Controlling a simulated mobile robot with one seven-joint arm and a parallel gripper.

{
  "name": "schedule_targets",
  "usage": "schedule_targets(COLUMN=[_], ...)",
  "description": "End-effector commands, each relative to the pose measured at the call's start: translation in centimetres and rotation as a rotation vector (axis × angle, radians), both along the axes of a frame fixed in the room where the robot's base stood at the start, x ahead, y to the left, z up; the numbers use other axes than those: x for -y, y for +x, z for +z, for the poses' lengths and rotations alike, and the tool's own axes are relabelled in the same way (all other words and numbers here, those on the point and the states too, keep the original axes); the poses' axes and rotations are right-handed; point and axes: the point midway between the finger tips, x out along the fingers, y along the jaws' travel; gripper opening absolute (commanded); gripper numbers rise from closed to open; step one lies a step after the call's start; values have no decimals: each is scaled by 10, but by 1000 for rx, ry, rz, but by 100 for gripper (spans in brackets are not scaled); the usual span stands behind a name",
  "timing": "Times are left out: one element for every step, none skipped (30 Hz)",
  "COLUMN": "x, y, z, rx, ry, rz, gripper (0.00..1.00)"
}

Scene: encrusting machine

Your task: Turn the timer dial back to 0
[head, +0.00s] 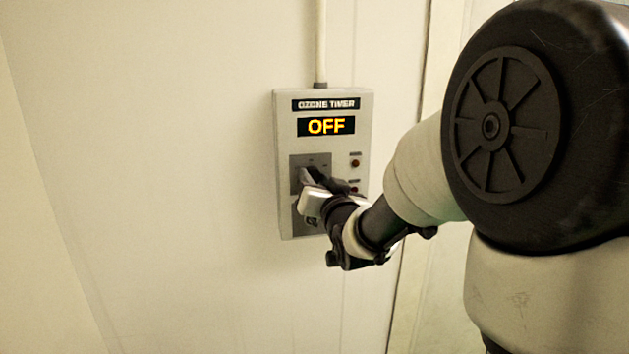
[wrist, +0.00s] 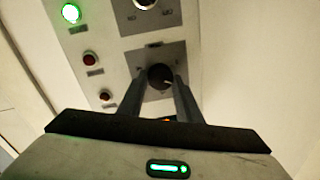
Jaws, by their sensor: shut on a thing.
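The grey timer box (head: 365,130) is fixed to the wall and is labelled "OZONE TIMER". Its display (head: 326,126) reads "OFF" in orange. My gripper (head: 306,178) is at the dark square dial plate on the left of the box's front, and it hides the dial in the head view. In the wrist view the dark round timer dial (wrist: 160,75) sits between the two fingers of my gripper (wrist: 163,82), which are shut on it. A short light mark shows on the dial's face. The scale around the dial is not readable.
Red lamps or buttons (head: 355,163) sit on the box right of the dial. In the wrist view a lit green lamp (wrist: 71,13) and a silver round part (wrist: 145,3) show on the panel. A conduit (head: 320,40) runs up from the box. The wall left of it is bare.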

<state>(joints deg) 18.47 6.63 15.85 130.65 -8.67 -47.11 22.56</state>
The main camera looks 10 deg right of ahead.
Motion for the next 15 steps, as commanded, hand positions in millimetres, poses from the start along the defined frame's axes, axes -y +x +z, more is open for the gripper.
schedule_targets(x=[0, 0, 0, 0, 0, 0, 0, -1, -1, -1, -1, -1, -1, -1, -2], y=[0, 0, 0, 0, 0, 0, 0, 0, 0, 0, 0, 0, 0, 0, 0], z=[0, 0, -1, -1, -1, -2, -2, -2, -2, -3, -4, -3, -3, -4, -4], rx=[2, 2, 2, 2, 3, 4, 4, 5, 6, 5, 5, 7, 7, 8, 7], ry=[-7, -12, -22, -31, -43, -59, -73, -91, -114, -136, -156, -188, -214, -239, -276], rz=[1, 1, 0, 0, 0, 0, 0, 0, 0, 0, -1, 0, -1, 0, 0], gripper=[9, 9, 9, 9, 9, 9, 9, 9, 9, 9, 9, 9, 9, 9, 9])
